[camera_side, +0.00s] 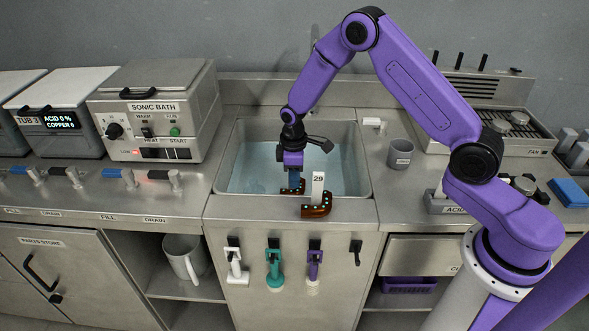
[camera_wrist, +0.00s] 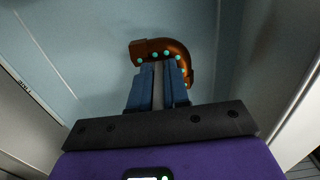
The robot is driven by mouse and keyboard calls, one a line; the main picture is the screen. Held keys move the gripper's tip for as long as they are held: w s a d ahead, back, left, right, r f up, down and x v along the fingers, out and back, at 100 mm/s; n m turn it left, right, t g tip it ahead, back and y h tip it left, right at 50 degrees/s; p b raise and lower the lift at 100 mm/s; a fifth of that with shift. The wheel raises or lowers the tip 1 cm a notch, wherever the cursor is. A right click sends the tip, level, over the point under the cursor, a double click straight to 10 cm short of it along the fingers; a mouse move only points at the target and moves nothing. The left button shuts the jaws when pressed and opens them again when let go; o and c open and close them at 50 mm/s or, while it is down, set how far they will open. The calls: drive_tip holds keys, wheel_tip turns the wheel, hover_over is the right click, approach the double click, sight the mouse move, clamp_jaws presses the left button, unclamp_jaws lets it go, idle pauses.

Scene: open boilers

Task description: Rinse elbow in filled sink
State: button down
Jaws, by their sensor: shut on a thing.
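My gripper (camera_side: 293,183) reaches down into the sink (camera_side: 365,190), which holds pale blue water (camera_side: 255,178). Its blue fingers are shut on a copper-brown elbow (camera_side: 297,190) with teal dots. In the wrist view the elbow (camera_wrist: 150,47) curves across the fingertips (camera_wrist: 160,68), with water behind it. The held elbow is low in the basin near the front wall; I cannot tell whether it touches the water. A second dotted brown elbow (camera_side: 316,211) lies on the sink's front rim, with an upright white tag (camera_side: 318,184) reading 29.
A faucet (camera_side: 320,143) stands close behind my gripper. The sonic bath (camera_side: 155,110) is at left, a grey cup (camera_side: 400,153) at right. White, teal (camera_side: 274,265) and purple tools hang on the sink's front. Open water lies left and right of my gripper.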

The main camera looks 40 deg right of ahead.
drive_tip(key=shift+f, duration=2.4)
idle(2.9)
drive_tip(key=shift+r, duration=7.7)
